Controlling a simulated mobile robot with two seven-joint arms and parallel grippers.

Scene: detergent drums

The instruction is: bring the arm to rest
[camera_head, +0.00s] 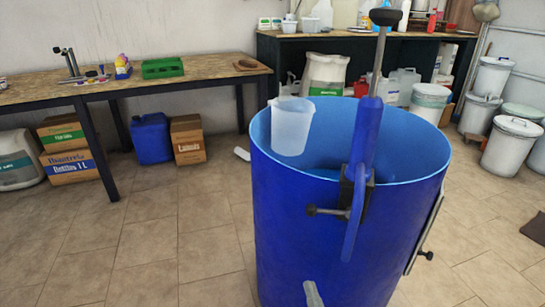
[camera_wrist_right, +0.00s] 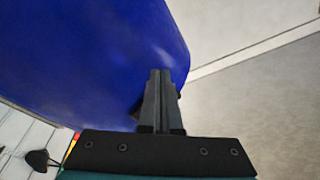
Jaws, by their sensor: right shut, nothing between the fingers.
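My right gripper (camera_wrist_right: 160,75) is in the right wrist view, with its two dark fingers shut together and nothing between them. Its tips lie in front of the blue drum (camera_wrist_right: 90,60) in that picture; I cannot tell whether they touch it. In the head view the open-topped blue drum (camera_head: 300,220) stands on the tiled floor. I cannot make out the right gripper clearly there. My left gripper is in neither view.
A blue tube with a rod (camera_head: 366,130) is clamped to the drum's near rim. A translucent white jug (camera_head: 291,128) shows at its far left rim. A wooden bench (camera_head: 120,85) stands left, a loaded dark shelf behind, white buckets (camera_head: 510,148) right. Floor at left (camera_head: 180,235) is clear.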

